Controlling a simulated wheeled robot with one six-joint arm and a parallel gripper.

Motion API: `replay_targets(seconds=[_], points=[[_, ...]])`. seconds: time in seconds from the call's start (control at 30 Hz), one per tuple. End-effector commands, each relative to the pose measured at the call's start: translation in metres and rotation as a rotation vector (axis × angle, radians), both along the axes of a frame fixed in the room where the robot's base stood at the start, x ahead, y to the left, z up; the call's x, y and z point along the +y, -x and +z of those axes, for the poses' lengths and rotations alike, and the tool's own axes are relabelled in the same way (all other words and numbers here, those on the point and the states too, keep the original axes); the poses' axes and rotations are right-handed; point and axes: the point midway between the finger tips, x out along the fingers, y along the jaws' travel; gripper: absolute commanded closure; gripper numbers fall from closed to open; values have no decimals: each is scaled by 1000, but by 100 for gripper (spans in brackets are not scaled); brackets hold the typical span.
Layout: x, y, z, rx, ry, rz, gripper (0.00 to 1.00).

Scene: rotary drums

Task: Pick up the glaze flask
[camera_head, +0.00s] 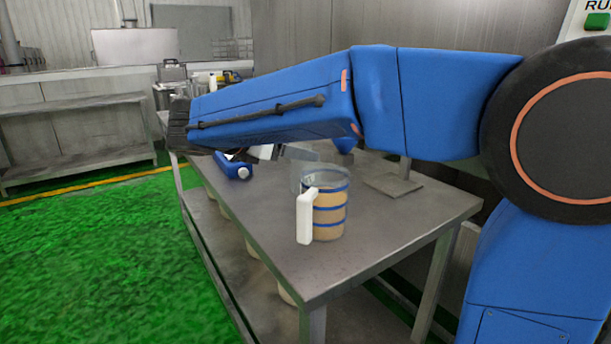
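A see-through jug-like vessel (330,211) with tan contents, blue bands and a white handle on its left stands upright on the metal table. I take it to be the glaze flask. My blue arm stretches leftward above and behind it. Small pale and dark parts below the arm look like part of my gripper (268,153), up and left of the flask and apart from it. The arm hides most of them, and the fingers cannot be made out. I see nothing held.
The metal table (310,265) has bare room in front and to the left of the flask. A blue bottle (234,168) with a white cap lies farther back. A flat grey plate with an upright post (393,185) stands at the right. Pale containers sit on the lower shelf.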

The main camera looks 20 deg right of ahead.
Motion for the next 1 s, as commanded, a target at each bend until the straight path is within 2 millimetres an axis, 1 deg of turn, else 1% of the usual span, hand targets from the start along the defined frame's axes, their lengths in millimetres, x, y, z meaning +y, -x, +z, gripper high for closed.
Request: replay_targets(seconds=[0.17,0.53,0.77,0.8,0.83,0.87,0.9,0.97,1.0], points=[[-6,-3,-3,0,0,-1,26],[-40,-24,-20,0,1,-2,26],[-42,-26,-21,0,0,0,26],[-41,-26,-21,0,0,0,29],[-41,-26,-21,0,0,0,36],[-41,-26,-21,0,0,0,43],[-41,-26,-21,0,0,0,53],[-41,-26,-21,0,0,0,67],[-41,-26,-21,0,0,0,76]])
